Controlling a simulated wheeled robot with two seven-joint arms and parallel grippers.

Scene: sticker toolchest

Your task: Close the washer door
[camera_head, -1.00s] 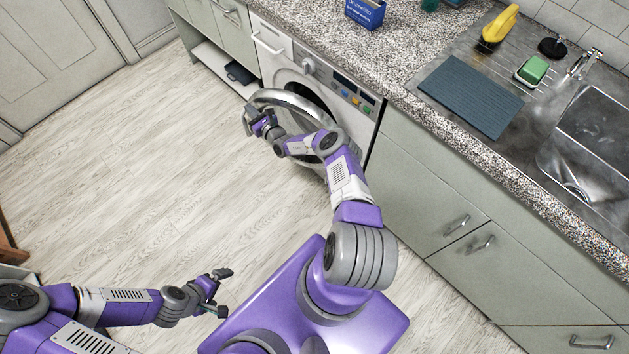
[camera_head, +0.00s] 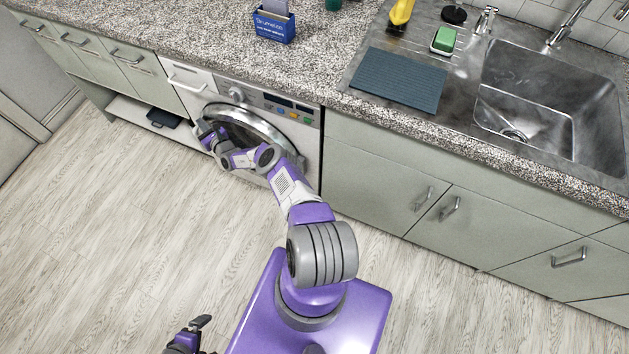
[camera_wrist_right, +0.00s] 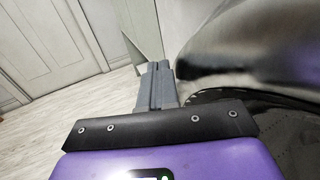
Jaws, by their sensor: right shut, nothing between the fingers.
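The white washer (camera_head: 307,140) stands under the counter. Its round door with a grey metal rim (camera_head: 262,118) lies close against the front; I cannot tell if it is fully flush. My right gripper (camera_head: 203,128) is shut and empty at the door's left edge, and my forearm crosses in front of the door, hiding its lower part. In the right wrist view, the shut fingers (camera_wrist_right: 157,83) are beside the blurred metal door rim (camera_wrist_right: 235,45); contact is unclear. My left gripper (camera_head: 198,335) is open and empty over the floor, partly cut off at the bottom edge.
Grey-green cabinets (camera_head: 375,165) flank the washer. Above is a speckled counter (camera_head: 190,40) with a blue box (camera_head: 273,27), a dark mat (camera_head: 400,80) and a sink (camera_head: 530,100). A low shelf (camera_head: 130,112) holds a dark item. The wooden floor (camera_head: 130,220) is clear.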

